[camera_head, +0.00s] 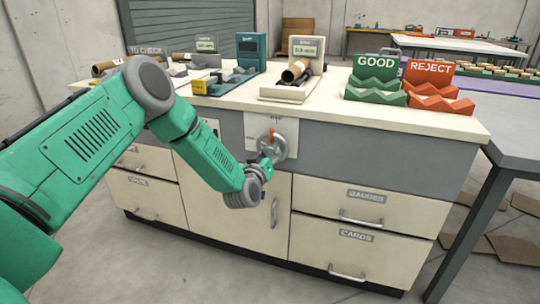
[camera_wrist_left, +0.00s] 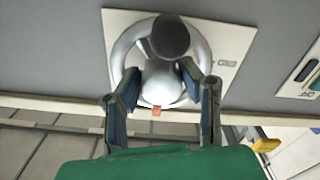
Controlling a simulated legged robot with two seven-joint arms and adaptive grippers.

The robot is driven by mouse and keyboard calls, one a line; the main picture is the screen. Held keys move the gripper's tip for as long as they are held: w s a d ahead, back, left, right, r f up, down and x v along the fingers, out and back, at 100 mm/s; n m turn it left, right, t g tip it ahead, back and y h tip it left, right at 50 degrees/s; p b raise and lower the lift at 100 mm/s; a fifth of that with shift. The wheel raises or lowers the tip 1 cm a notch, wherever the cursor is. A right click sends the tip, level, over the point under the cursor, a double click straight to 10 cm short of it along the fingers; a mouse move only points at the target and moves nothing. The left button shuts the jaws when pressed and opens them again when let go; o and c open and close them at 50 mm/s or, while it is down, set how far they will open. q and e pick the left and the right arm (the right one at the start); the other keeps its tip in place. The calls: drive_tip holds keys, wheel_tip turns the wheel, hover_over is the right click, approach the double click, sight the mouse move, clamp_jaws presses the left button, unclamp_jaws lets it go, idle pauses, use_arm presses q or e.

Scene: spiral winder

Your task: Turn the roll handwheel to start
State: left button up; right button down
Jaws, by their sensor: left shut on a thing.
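The roll handwheel (camera_head: 279,147) is a silver-grey wheel on a white plate on the front of the bench, with a red mark (camera_head: 271,135) near its top. In the left wrist view the handwheel (camera_wrist_left: 122,45) shows its rim, a dark round knob (camera_wrist_left: 170,36) and the red mark (camera_wrist_left: 156,111) at the opposite side. My left gripper (camera_head: 267,162) is at the front of the wheel. In the left wrist view its two fingers (camera_wrist_left: 160,85) lie either side of the wheel's middle, shut on it. The exact contact is partly hidden. My right gripper is not in view.
The bench top (camera_head: 225,98) holds a roll stand (camera_head: 297,80), a teal device (camera_head: 251,50), green GOOD racks (camera_head: 375,80) and red REJECT racks (camera_head: 432,85). Drawers and a door with a handle (camera_head: 274,212) lie below the wheel. A grey table (camera_head: 515,150) stands at the right.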

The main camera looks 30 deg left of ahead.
use_arm(q)
drive_tip(key=o, duration=1.1)
drive_tip(key=shift+a, duration=0.1)
drive_tip(key=v, duration=1.2)
drive_tip(key=shift+f, duration=0.1)
